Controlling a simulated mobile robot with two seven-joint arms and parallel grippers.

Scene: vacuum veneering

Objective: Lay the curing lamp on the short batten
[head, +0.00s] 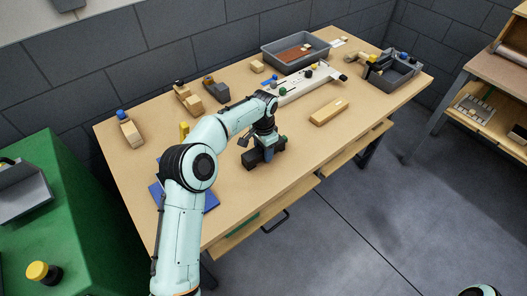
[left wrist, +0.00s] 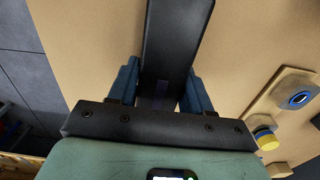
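The curing lamp, which I take to be the dark, blocky tool (head: 268,158), is at the front middle of the table. My left gripper (head: 265,143) is over it, pointing down. In the left wrist view the black body of the lamp (left wrist: 176,35) runs away between my blue fingers (left wrist: 162,92), which close on its narrower part. I cannot tell whether the lamp touches the table. The short batten, which I take to be the pale wooden bar (head: 328,112), lies right of the lamp near the front edge, with a small white mark on top. My right gripper is not in view.
A long white fixture (head: 308,82) lies behind the batten. A grey tray (head: 270,54) stands at the back and a grey bin (head: 397,80) at the right. Wooden blocks (head: 188,98) stand at the back left. The tabletop between lamp and batten is clear.

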